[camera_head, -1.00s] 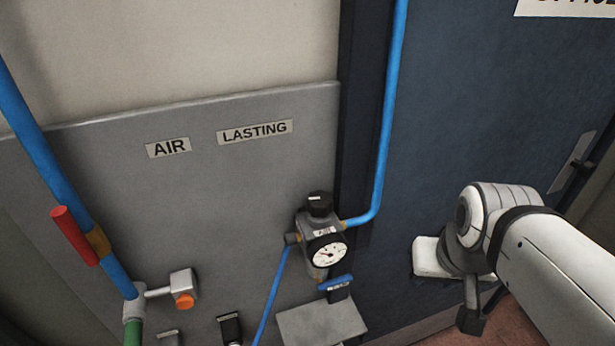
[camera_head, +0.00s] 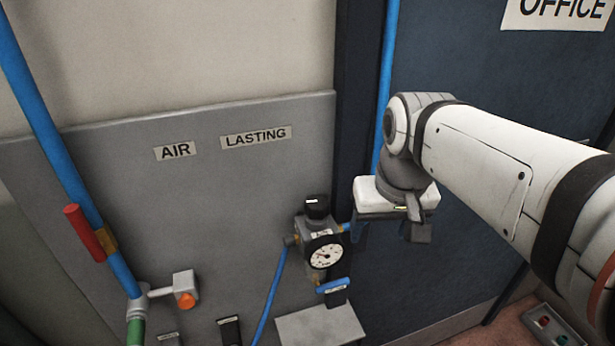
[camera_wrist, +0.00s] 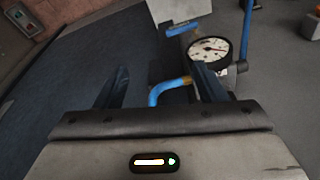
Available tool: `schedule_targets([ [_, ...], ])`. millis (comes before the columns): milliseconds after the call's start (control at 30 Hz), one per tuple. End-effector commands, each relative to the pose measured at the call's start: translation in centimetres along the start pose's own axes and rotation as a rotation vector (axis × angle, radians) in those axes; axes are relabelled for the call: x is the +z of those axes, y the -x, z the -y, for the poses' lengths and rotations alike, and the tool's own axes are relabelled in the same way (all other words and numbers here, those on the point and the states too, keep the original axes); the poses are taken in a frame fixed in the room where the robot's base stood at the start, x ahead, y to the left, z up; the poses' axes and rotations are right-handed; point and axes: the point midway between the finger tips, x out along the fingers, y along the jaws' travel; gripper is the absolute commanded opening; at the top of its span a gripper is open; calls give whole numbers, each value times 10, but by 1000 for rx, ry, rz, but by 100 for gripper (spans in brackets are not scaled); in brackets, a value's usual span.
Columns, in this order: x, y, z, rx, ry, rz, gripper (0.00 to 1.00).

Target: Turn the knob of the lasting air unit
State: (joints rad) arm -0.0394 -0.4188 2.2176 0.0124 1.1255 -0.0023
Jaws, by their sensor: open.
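The lasting air unit (camera_head: 318,248) is a grey block on the grey wall panel, below the LASTING label (camera_head: 256,137). Its black knob (camera_head: 317,207) stands on top, with a white mark on it. A round white gauge (camera_head: 325,254) is on its front; the gauge also shows in the wrist view (camera_wrist: 208,49). My gripper (camera_head: 388,234) is open and empty, to the right of the unit and apart from the knob. In the wrist view, the gripper's fingers (camera_wrist: 160,78) are spread, with the right finger near the gauge. I cannot make out the knob there.
A blue pipe (camera_head: 388,80) runs down to the unit's right side, close to my gripper. A blue lever (camera_head: 333,286) sits below the gauge, above a grey box (camera_head: 320,325). At left are a red-handled valve (camera_head: 84,232) and an orange button (camera_head: 187,300).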

Motion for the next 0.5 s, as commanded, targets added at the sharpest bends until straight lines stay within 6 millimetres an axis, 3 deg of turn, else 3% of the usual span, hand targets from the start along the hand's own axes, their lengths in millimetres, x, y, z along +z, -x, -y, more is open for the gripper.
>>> schedule_targets([
  [33,-22,17,11,-5,14,24,64],
  [200,-74,68,49,-8,40,117,64],
  [300,-94,89,68,-4,50,160,64],
  [500,-113,113,90,3,62,207,64],
])
